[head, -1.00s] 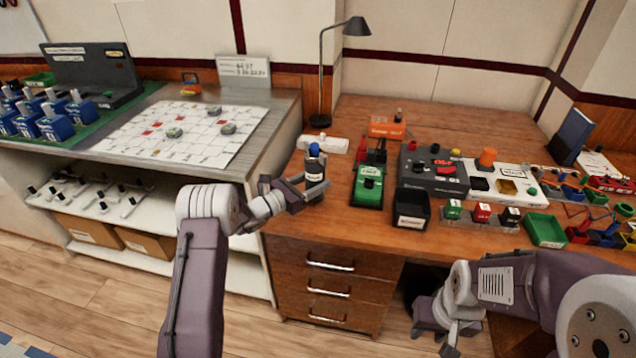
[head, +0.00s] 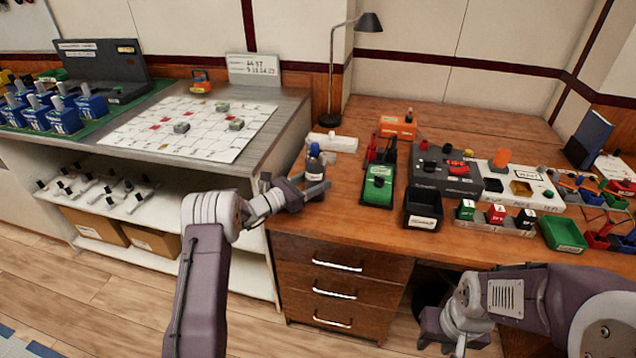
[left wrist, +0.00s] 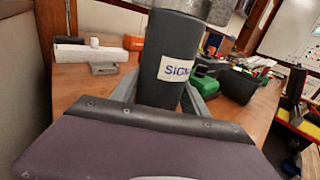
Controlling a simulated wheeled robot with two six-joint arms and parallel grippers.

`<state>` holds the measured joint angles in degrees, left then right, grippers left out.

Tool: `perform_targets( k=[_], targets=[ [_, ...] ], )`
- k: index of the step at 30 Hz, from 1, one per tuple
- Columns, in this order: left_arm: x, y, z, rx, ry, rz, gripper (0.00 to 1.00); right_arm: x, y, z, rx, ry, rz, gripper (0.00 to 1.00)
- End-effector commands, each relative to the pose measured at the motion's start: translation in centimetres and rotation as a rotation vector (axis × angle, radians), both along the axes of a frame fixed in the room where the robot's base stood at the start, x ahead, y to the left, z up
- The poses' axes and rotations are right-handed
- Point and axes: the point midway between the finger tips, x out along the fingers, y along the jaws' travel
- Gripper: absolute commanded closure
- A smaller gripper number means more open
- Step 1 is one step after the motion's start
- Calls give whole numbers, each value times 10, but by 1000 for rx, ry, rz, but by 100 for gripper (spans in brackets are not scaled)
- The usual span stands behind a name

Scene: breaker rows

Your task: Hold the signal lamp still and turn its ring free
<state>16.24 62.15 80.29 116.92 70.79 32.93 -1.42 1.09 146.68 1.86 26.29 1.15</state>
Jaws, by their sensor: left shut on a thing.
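The signal lamp (head: 315,164) is a dark upright cylinder with a blue top, at the desk's left front edge. In the left wrist view, its dark body (left wrist: 168,62) carries a white label reading "SIGN", partly cut off. A grey part sits at its upper end, cropped by the frame. My left gripper (head: 318,190) is shut on the lamp's body, with a finger on each side. I cannot tell the ring apart clearly. My right gripper (head: 456,345) hangs low in front of the desk, away from the lamp; its fingers are too small and cropped to read.
Right of the lamp stand a green box (head: 377,186), a black bin (head: 423,203) and a dark grey device (head: 440,172). A white block (head: 333,142) lies behind the lamp, near the desk lamp (head: 332,80). The right desk half is crowded; its back is clear.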

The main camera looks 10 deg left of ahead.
Motion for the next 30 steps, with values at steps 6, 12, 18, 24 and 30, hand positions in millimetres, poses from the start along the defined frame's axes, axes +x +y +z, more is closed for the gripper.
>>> perform_targets(
  k=[6, 12, 18, 24, 30],
  targets=[
    [1, 1, 1, -1, -4, 0, 100, 0, 0, -1, 0, 0, 0, 64],
    [1, 1, 0, -1, -4, 0, 100, 0, 0, -3, 0, 0, 0, 64],
    [1, 1, -1, 0, -4, 0, 100, 0, 0, -5, 0, 0, 0, 64],
    [1, 1, -1, -1, -4, 0, 100, 0, 0, -5, 0, 0, 0, 64],
    [1, 1, -2, -1, -4, 0, 100, 0, 0, -7, 0, 0, 0, 64]
  ],
)
